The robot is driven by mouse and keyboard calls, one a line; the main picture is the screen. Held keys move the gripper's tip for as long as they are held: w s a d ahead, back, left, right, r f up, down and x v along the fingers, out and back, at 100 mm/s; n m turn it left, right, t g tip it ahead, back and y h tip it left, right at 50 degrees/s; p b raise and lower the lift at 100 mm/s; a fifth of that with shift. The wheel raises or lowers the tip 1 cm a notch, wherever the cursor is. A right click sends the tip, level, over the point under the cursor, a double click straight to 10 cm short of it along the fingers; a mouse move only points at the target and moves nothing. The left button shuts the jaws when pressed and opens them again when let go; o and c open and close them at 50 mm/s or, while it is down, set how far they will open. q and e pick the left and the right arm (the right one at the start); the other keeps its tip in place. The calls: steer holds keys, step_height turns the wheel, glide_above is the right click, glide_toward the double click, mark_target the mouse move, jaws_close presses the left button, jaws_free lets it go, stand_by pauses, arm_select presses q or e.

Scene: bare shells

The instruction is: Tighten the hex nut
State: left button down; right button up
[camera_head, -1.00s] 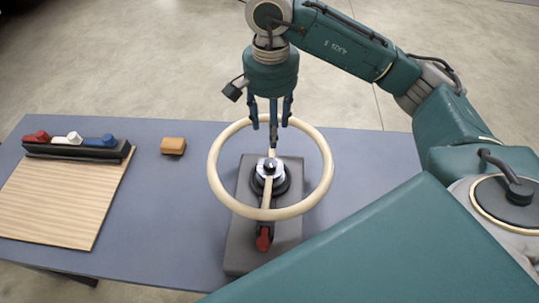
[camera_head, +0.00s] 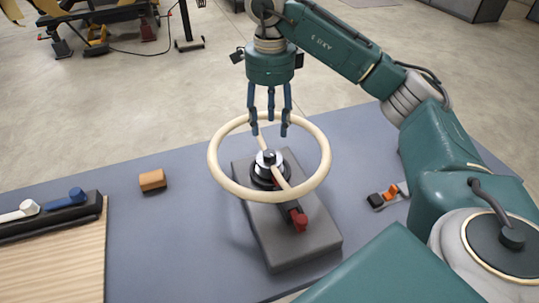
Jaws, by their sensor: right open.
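A cream handwheel (camera_head: 323,174) lies roughly level over a grey block (camera_head: 312,254) on the blue-grey table. Its bar crosses a silver and black hub (camera_head: 268,170) with a small dark piece on top (camera_head: 269,156), possibly the hex nut; it is too small to tell its shape. A red-tipped part (camera_head: 299,220) sticks out below the wheel's front rim. My right gripper (camera_head: 268,132) points down above the hub, its slim blue fingers spread and empty, near the far side of the ring. I cannot tell whether a finger touches the wheel. My left gripper is not in view.
An orange block (camera_head: 152,180) lies left of the wheel. A wooden board (camera_head: 60,255) with a dark rack (camera_head: 70,214) of white and blue pieces is at the left. A small orange and black item (camera_head: 387,196) lies at the right, near my arm.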

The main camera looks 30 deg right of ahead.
mark_target(269, 153)
step_height(269, 153, down, 4)
steer(key=shift+d+r, duration=0.1)
steer(key=shift+r, duration=0.1)
steer(key=f, duration=0.2)
steer(key=f+p, duration=0.1)
steer(key=f, duration=0.2)
steer(key=shift+a, duration=0.2)
steer(key=shift+f, duration=0.45)
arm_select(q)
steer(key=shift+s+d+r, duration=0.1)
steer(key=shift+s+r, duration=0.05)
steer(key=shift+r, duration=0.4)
